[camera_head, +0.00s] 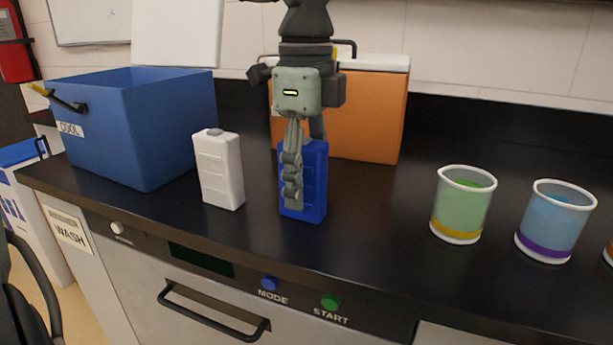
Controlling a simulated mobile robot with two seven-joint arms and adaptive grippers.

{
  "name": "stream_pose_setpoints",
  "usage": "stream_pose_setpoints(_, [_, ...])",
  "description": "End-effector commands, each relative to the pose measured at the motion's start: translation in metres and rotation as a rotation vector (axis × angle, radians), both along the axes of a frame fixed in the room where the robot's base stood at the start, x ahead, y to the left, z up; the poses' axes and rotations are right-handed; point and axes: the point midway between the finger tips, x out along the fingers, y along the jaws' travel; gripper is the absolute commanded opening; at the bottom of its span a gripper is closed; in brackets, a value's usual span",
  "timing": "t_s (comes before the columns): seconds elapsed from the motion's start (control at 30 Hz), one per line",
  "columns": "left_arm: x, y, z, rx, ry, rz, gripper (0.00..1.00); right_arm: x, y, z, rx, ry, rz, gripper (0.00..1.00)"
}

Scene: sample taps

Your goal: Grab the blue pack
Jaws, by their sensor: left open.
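The blue pack (315,185) stands upright on the black counter, near its front edge, in the middle of the head view. My left gripper (298,185) comes down from above with its fingers pointing down. It is open, and one finger shows in front of the pack and covers part of its left side. The other finger is mostly hidden. I cannot tell whether the fingers touch the pack. My right gripper is not in view.
A white pack (218,170) stands just left of the blue pack. A blue open cooler (150,130) is at the left, its lid raised behind. An orange cooler (370,115) stands behind my gripper. Beakers with green (462,205) and blue (553,222) contents stand at the right.

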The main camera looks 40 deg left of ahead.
Motion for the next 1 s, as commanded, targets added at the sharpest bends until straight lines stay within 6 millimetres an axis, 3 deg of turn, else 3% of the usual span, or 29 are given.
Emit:
stream_pose_setpoints(0.2, [0.0,0.001,-0.025,-0.001,0.0,0.0,0.55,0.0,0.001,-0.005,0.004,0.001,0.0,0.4])
stream_pose_setpoints(0.43, [0.001,0.001,-0.027,-0.001,-0.003,0.0,0.55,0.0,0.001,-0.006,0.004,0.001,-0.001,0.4])
stream_pose_setpoints(0.87, [0.001,0.001,-0.026,-0.001,-0.003,0.0,0.03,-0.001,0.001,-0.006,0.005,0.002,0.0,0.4])
stream_pose_setpoints(1.0, [0.001,0.001,-0.026,-0.001,-0.004,0.0,0.0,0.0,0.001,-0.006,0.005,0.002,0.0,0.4])
